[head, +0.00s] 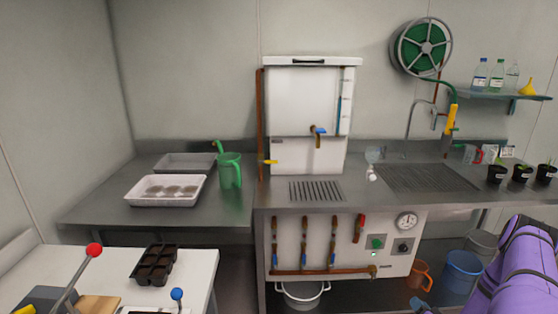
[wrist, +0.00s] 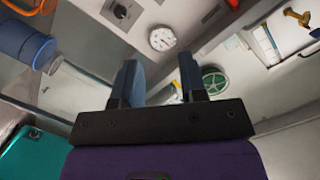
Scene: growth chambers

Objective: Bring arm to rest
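My gripper (wrist: 160,82) shows in the wrist view with its two dark fingers spread apart and nothing between them. It is open and empty. The wrist view is tilted, with the pressure gauge (wrist: 162,39) and the hose reel (wrist: 214,80) seen beyond the fingers.
A steel counter (head: 100,210) runs along the wall with a white tray (head: 137,199), a green watering can (head: 230,172) and a white water unit (head: 310,95). Buckets (head: 461,273) stand below at right. A white table (head: 195,285) with levers is at lower left.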

